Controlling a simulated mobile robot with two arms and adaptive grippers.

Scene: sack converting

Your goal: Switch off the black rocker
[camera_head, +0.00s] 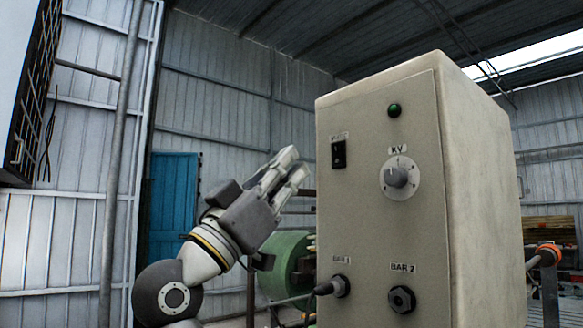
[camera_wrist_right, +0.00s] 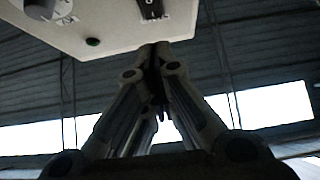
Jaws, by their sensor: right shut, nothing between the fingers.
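The black rocker (camera_head: 339,154) is in the upper left of the beige cabinet's front (camera_head: 370,225), under a small label. It also shows at the top edge of the right wrist view (camera_wrist_right: 152,9), partly cut off, with a pale mark on it. I cannot tell which side is pressed. My right gripper (camera_head: 290,162) is shut and empty, left of the rocker in the head view and apart from it there. In the right wrist view its closed fingertips (camera_wrist_right: 160,58) lie just below the rocker, near the panel edge. My left gripper is out of view.
The panel also has a green lamp (camera_head: 394,110), a KV knob (camera_head: 398,177), a BAR 1 socket with a plugged cable (camera_head: 338,287) and a BAR 2 socket (camera_head: 402,299). A green roll (camera_head: 285,265) stands behind my arm. A blue door (camera_head: 172,203) is farther back.

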